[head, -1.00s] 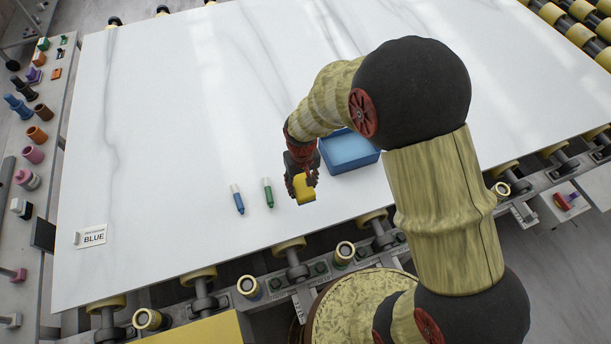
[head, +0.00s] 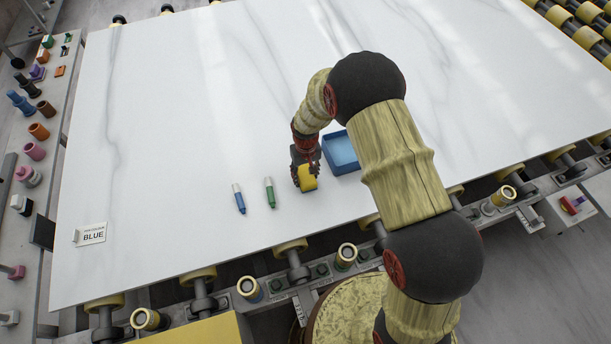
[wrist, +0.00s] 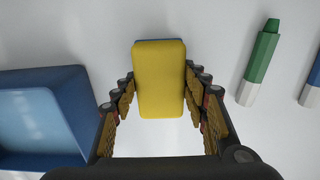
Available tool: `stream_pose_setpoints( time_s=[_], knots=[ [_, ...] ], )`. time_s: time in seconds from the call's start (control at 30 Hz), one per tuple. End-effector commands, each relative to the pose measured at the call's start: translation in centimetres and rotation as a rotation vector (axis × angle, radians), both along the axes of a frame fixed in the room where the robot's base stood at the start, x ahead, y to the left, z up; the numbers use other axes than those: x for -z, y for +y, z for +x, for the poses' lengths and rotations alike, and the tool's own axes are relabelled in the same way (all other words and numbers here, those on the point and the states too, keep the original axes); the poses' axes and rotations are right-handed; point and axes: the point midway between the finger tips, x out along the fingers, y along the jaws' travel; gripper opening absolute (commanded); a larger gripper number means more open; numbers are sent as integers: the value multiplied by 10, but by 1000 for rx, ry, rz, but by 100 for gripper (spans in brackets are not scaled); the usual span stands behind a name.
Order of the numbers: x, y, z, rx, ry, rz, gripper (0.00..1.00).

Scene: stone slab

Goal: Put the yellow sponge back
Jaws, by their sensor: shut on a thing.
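The yellow sponge (head: 308,179) is held in my gripper (head: 305,172), just left of the blue tray (head: 340,153) in the head view. In the wrist view the sponge (wrist: 159,80) sits upright in the frame between the two fingers (wrist: 160,105), with a thin blue edge at its top. My gripper is shut on it. I cannot tell whether the sponge touches the slab or is slightly above it. The blue tray (wrist: 42,118) is at the left of the wrist view, and its visible inside looks empty.
A blue marker (head: 240,200) and a green marker (head: 270,193) lie on the white slab (head: 170,190), left of my gripper. A card reading BLUE (head: 91,234) lies near the slab's left edge.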

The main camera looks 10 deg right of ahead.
Motion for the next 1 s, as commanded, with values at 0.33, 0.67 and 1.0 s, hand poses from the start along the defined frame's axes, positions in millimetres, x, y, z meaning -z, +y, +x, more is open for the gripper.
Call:
stream_pose_setpoints(
  time_s=[0.33,0.67,1.0],
  knots=[
    [4,0,1,0,-3,1,21],
    [5,0,1,0,-3,1,59],
    [4,0,1,0,-3,1,63]
  ],
)
